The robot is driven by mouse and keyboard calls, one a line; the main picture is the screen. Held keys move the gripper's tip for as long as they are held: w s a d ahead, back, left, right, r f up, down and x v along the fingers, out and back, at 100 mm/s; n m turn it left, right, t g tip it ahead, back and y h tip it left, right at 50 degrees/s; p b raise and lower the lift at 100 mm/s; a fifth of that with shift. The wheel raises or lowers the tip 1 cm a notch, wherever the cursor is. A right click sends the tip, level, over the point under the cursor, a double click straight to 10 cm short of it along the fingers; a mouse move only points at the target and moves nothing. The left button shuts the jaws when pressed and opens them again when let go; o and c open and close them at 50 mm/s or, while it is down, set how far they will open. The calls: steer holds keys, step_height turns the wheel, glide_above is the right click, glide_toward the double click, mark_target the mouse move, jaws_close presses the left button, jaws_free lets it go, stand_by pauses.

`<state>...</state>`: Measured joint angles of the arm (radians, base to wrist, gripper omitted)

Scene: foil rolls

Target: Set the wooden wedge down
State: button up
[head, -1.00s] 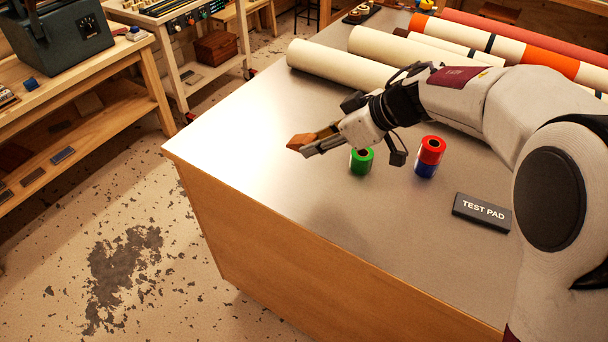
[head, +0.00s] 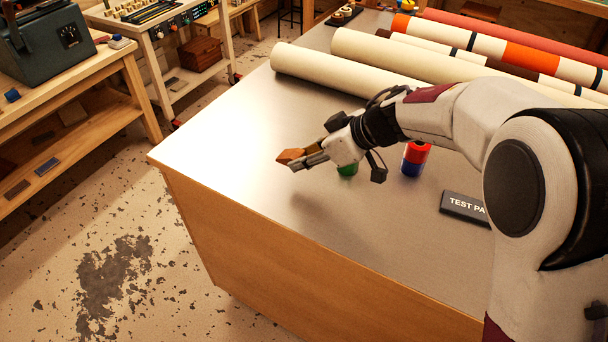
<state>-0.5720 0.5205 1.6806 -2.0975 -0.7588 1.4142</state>
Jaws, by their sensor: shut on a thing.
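The wooden wedge (head: 291,156) is a small orange-brown block at the tip of my gripper (head: 304,158). The fingers are shut on it, and they hide part of it. The gripper points left and holds the wedge above the metal-topped table (head: 240,140), towards its left part. A soft shadow lies on the table below and to the right, so the wedge looks clear of the surface. The exact height cannot be told.
A green roll (head: 347,171) stands just behind my gripper, partly hidden. The black test pad (head: 461,207) is partly covered by my arm. Long cream rolls (head: 320,70) lie at the back. The table's left part is bare.

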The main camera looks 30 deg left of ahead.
steer(key=shift+f, duration=1.1)
steer(key=shift+f, duration=1.85)
steer(key=shift+f, duration=0.15)
steer(key=o, duration=0.9)
steer(key=shift+o, duration=0.2)
steer(key=v, duration=1.2)
